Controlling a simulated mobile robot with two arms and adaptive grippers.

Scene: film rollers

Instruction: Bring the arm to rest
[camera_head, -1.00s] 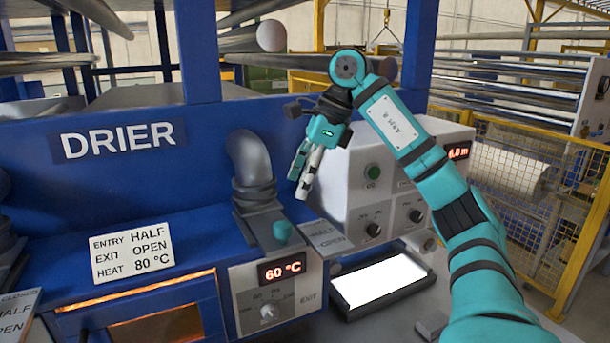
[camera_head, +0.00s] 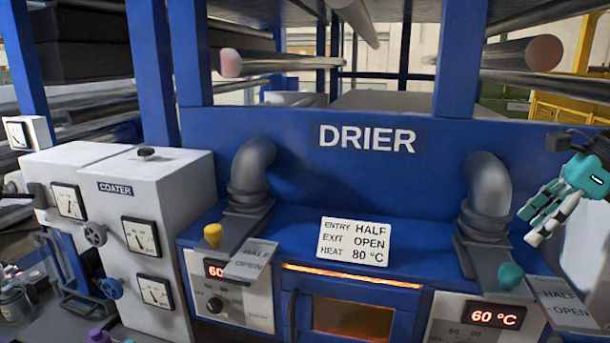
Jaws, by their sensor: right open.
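My right gripper (camera_head: 541,220) is at the right edge of the head view, raised in front of the drier's right side. Its teal and white fingers point down and to the left, open and empty. It is apart from the right damper pipe (camera_head: 487,185) and above the teal knob (camera_head: 511,276). Most of my right arm is cut off by the picture's edge. My left gripper is not in the picture.
The blue drier (camera_head: 290,150) fills the middle, with a card (camera_head: 354,241) reading entry half, exit open, heat 80 °C. Its right display (camera_head: 494,317) reads 60 °C. A yellow knob (camera_head: 213,235) sits by the left pipe (camera_head: 251,172). The white coater (camera_head: 175,190) stands left.

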